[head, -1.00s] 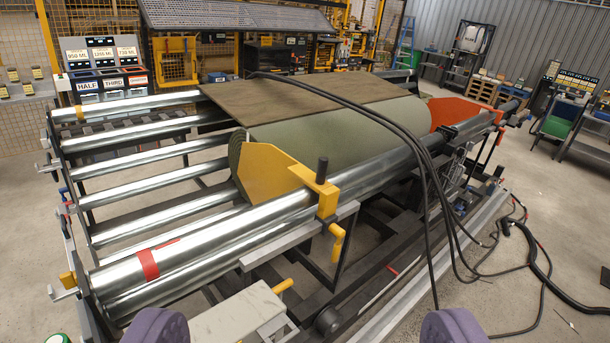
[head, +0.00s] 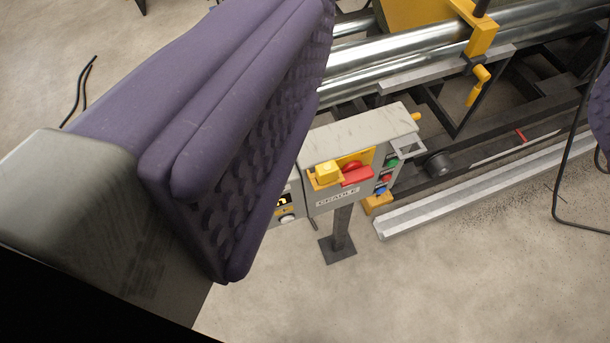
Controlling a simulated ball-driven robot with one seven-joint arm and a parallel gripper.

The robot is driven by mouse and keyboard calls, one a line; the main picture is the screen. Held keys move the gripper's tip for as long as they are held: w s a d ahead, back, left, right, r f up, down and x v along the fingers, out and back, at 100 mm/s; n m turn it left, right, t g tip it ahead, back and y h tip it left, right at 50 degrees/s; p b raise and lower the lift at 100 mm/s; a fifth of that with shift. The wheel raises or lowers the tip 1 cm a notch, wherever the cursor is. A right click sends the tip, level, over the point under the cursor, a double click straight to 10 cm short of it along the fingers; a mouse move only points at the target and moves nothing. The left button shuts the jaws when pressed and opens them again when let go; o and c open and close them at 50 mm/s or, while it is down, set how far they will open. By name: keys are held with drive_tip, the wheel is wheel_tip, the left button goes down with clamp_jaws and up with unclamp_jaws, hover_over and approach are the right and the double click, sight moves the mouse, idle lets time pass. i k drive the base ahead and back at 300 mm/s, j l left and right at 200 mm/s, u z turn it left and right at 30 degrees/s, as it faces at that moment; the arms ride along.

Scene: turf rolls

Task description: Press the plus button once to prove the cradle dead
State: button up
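A pale grey control box (head: 335,143) labelled CRADLE stands on a dark post in the middle of the head view. Its front carries a red handle (head: 357,176) on a yellow plate and a yellow block (head: 327,173). Green, red and blue buttons (head: 384,179) run down its right side. At its left a small panel with a lit display (head: 284,199) and a pale round button (head: 287,218) is partly hidden by my finger. I cannot make out a plus mark. My gripper (head: 455,120) is open, with purple padded fingers at left and at the right edge.
The cradle's steel rollers (head: 400,55) and a yellow clamp (head: 482,38) lie behind the box. A yellow-handled lever (head: 478,86) hangs below the clamp. A pale rail (head: 480,185) runs along the floor at right, near a black cable (head: 556,180). The concrete floor in front is clear.

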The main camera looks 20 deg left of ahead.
sight(286, 220)
drive_tip(key=u, duration=0.8)
drive_tip(key=k+l, duration=0.1)
drive_tip(key=k, duration=0.2)
drive_tip(key=k+l+z, duration=0.1)
drive_tip(key=k, duration=0.2)
